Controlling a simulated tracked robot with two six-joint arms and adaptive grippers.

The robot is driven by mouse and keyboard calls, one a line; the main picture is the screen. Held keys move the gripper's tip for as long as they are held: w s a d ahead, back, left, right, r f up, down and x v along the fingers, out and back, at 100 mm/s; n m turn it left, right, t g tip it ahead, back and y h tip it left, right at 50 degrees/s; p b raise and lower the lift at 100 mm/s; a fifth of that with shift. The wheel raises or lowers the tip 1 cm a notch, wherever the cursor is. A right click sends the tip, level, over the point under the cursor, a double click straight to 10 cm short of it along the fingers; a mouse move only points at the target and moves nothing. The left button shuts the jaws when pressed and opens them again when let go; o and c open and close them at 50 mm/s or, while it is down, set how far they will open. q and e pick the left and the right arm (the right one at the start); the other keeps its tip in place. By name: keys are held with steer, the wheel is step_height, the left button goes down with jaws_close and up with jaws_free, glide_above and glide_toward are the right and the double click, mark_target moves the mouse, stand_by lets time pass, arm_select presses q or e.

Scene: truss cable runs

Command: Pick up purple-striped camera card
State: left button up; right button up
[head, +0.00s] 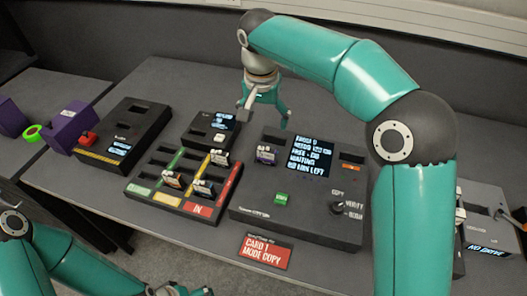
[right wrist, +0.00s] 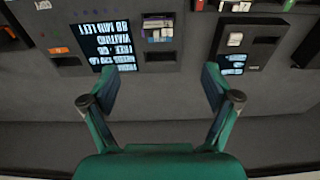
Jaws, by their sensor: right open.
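The purple-striped camera card (head: 265,155) stands in a slot at the upper left of the dark copy console (head: 290,220). In the right wrist view the card (right wrist: 158,31) shows a white label with a purple band, near the top centre. My right gripper (head: 265,113) is open and empty behind the console and the small reader. In the right wrist view its fingers (right wrist: 160,78) are spread wide, with the card beyond the gap between them. My left gripper (head: 180,290) shows only partly at the bottom edge, so its jaws cannot be judged.
A sorting tray (head: 145,190) with coloured strips holds several cards, left of the console. A small reader (head: 212,128) stands behind it. A red sign (head: 265,252) lies in front. Further left are a black box (head: 125,130) and a purple block (head: 75,120). A grey box (head: 490,250) stands right.

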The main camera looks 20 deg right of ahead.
mark_target(267, 156)
steer(key=f, duration=0.3)
steer(key=w+f, duration=0.1)
steer(key=f, duration=0.6)
steer(key=shift+w+d+f, duration=0.3)
steer(key=shift+s+d+f+p, duration=0.1)
steer(key=shift+d+f+p, duration=0.15)
steer(key=shift+f, duration=1.1)
steer(key=shift+d+f+p, duration=0.1)
steer(key=shift+f+p, duration=0.15)
steer(key=shift+f, duration=1.05)
steer(key=c, duration=1.4)
steer(key=shift+r, duration=0.15)
